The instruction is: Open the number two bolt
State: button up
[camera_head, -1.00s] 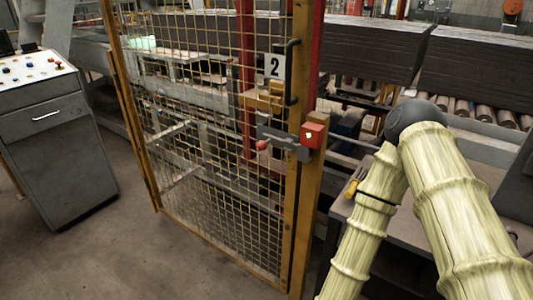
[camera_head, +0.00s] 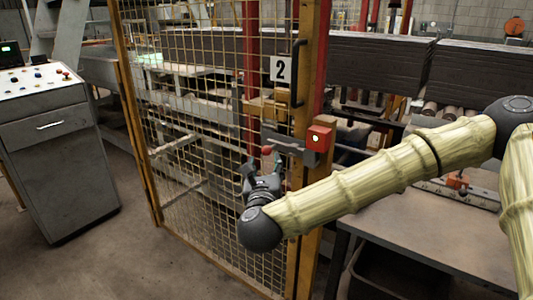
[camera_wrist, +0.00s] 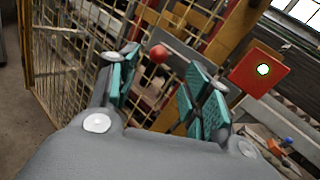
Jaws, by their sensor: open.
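The number two bolt (camera_head: 292,146) is a grey bar across the frame of the yellow mesh gate (camera_head: 212,200), under the white "2" sign (camera_head: 281,69). Its red knob (camera_head: 267,150) is at the left end, and a red box (camera_head: 319,138) is at its right end. My gripper (camera_head: 261,170) is just below and in front of the knob. In the wrist view my gripper (camera_wrist: 158,85) is open, with teal pads on both sides of the red knob (camera_wrist: 158,54), which appears ahead of the fingertips. I cannot tell whether the pads touch it.
A black vertical handle (camera_head: 295,73) is on the gate post above the bolt. A grey control cabinet (camera_head: 57,150) stands at the left. A table (camera_head: 420,225) is at the right, below my arm. The floor before the gate is clear.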

aim_at(266, 152)
jog(key=w+p, duration=0.1)
jog(key=w, duration=0.9)
jog(key=shift+d, duration=0.2)
